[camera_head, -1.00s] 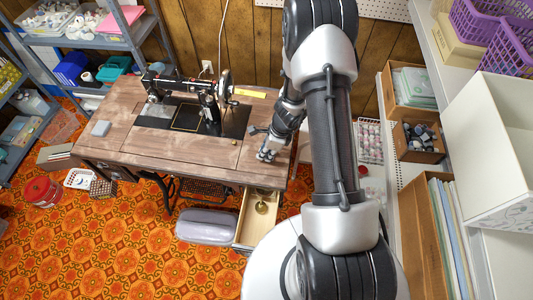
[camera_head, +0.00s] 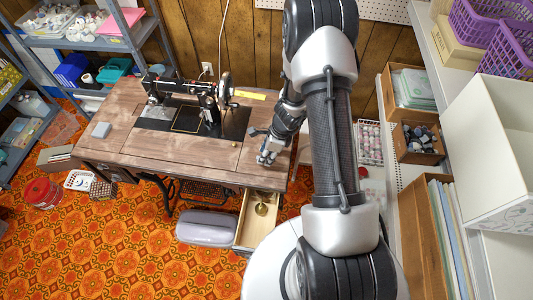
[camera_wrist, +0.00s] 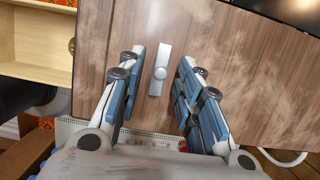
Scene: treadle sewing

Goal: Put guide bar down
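In the head view my gripper (camera_head: 259,146) is low over the right end of the sewing table (camera_head: 120,135); the bar cannot be made out there.
The black sewing machine (camera_head: 205,95) stands left of my gripper, with a yellow strip (camera_head: 250,94) behind. An open wooden drawer (camera_head: 245,225) juts out below the table's front right. The table front is mostly clear.

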